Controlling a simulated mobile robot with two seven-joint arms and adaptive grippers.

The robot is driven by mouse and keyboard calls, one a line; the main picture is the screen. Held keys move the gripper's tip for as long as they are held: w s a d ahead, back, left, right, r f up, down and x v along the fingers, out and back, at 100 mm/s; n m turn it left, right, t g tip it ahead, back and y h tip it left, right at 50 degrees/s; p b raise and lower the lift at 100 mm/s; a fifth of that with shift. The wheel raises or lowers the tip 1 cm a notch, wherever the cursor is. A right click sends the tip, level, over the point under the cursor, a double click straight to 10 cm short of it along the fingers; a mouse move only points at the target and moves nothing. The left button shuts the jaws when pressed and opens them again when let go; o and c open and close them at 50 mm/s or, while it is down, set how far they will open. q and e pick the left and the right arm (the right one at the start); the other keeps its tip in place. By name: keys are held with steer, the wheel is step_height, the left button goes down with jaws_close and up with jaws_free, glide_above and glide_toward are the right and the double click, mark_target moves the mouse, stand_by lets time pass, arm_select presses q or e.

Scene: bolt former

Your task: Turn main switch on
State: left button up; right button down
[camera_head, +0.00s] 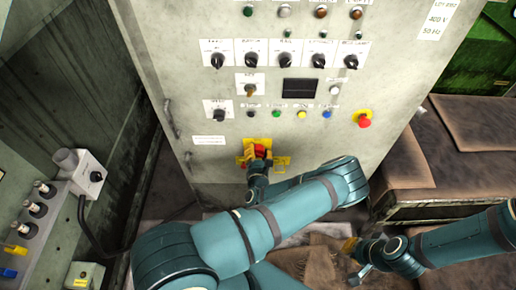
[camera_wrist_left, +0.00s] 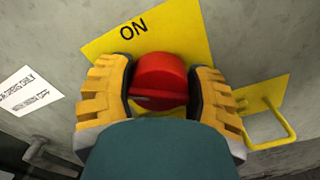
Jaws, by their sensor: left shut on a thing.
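The main switch has a red knob (camera_wrist_left: 160,80) on a yellow plate (camera_wrist_left: 190,35) marked ON, low on the front of the grey control cabinet. In the head view the red knob (camera_head: 260,151) shows partly behind my gripper. My left gripper (camera_wrist_left: 162,95) has its yellow fingers on both sides of the red knob, shut on it. In the head view my left gripper (camera_head: 257,160) is at the cabinet front. My right gripper (camera_head: 352,248) is at the lower right, away from the switch; its finger opening is not clear.
The cabinet front (camera_head: 190,90) carries several black knobs and lamps above the switch, and a red emergency button (camera_head: 364,119) on the right. A yellow hasp (camera_wrist_left: 268,120) sits right of the switch. A grey box with connectors (camera_head: 50,200) stands left. Brown padded blocks (camera_head: 480,125) lie right.

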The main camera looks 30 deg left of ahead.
arm_select(q)
steer(key=m+p, duration=0.1)
steer(key=m, duration=0.4)
steer(key=shift+d+f+m, duration=0.1)
steer(key=shift+m, duration=0.2)
steer(key=m, duration=0.5)
steer(key=shift+f+m+p, duration=0.15)
steer(key=shift+m+p, duration=0.15)
steer(key=o, duration=1.2)
steer(key=shift+w, duration=0.1)
